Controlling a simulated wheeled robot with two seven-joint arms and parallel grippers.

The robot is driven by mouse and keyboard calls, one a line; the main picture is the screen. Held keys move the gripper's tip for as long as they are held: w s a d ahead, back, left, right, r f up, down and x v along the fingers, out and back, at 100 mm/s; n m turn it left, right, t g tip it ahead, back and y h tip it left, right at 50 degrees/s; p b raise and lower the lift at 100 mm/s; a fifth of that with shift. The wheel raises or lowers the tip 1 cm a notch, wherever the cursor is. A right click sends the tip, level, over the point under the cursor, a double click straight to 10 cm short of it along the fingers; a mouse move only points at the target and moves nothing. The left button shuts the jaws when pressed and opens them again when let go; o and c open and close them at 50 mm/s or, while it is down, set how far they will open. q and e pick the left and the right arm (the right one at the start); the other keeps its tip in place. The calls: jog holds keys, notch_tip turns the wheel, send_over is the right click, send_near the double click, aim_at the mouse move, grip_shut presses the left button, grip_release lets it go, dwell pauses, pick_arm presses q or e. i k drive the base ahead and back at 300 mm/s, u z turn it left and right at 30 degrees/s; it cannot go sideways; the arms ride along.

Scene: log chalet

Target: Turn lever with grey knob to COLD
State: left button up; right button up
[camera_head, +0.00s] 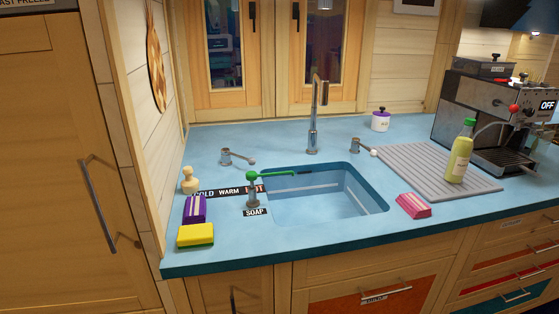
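A lever on a short metal post (225,156) stands behind the left end of the sink. Its arm points right and slightly forward, ending in a greyish knob (251,161). A second lever post (355,145) stands right of the faucet, its arm pointing right and forward to a whitish knob (373,153). A black label strip (230,190) reading COLD, WARM, HOT from left to right lies in front of the left lever; its ends are partly covered. I see no label by the right lever. Neither of my grippers is in view.
The tall faucet (314,115) rises behind. A wooden piece (190,181), purple pack (195,209) and yellow sponge (195,235) line the left. A bottle (459,155) stands on the drainboard.

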aim_at(252, 161)
jog(key=z, duration=0.65)
jog(key=i, duration=0.95)
jog(key=u, duration=1.4)
